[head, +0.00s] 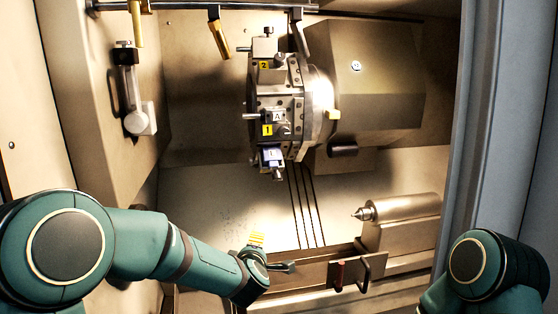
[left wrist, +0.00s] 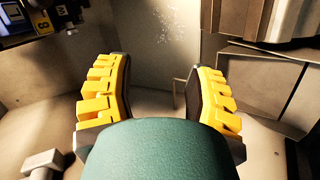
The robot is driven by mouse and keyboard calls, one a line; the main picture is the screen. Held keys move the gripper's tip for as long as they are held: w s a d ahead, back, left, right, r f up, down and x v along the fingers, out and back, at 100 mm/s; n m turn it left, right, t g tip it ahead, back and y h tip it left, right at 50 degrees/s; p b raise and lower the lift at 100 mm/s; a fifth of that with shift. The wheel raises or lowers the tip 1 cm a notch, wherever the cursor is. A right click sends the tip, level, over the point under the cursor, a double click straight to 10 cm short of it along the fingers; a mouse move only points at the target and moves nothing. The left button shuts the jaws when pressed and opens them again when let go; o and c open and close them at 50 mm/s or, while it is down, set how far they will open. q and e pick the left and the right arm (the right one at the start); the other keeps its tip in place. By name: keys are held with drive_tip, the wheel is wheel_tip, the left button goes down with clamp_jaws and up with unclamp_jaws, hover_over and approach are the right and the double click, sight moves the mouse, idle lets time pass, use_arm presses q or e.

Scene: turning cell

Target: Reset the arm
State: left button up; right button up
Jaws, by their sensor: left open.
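My left arm (head: 150,240) comes in from the left in the head view and reaches into the turning cell. My left gripper (head: 257,240) is small there, low in the cell near its floor. In the left wrist view my left gripper (left wrist: 160,92) shows two yellow-ribbed fingers spread wide apart, with nothing between them. My right arm (head: 482,270) shows at the lower right of the head view, folded at the front edge; its gripper is out of the picture.
The tool turret (head: 285,110) hangs above and beyond my left gripper. The tailstock (head: 400,220) with its pointed centre stands to the right. A block with red and black handles (head: 350,274) is at the front. A grey fitting (head: 138,120) is on the left wall.

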use_arm(q)
drive_tip(key=s+a+f+m+g+h, duration=0.1)
drive_tip(key=s+f+m+g, duration=0.2)
drive_tip(key=f, duration=0.4)
drive_tip(key=s+a+f+m+g+b, duration=0.1)
drive_tip(key=s+f+m, duration=0.1)
drive_tip(key=s+f, duration=0.4)
drive_tip(key=s+a+f+m+g+h, duration=0.1)
drive_tip(key=s+f+m+g, duration=0.15)
drive_tip(key=f, duration=0.55)
drive_tip(key=s+f+m+g+h, duration=0.1)
drive_tip(key=s+f+m+g, duration=0.1)
drive_tip(key=s+f, duration=0.3)
drive_tip(key=s+f+m+g+h+b, duration=0.1)
drive_tip(key=s+f+m+g, duration=0.2)
drive_tip(key=s, duration=0.9)
wheel_tip(320, 180, down, 2)
drive_tip(key=shift+s+a+f+m, duration=0.2)
drive_tip(key=shift+s+a+m, duration=0.15)
drive_tip(key=shift+m, duration=0.4)
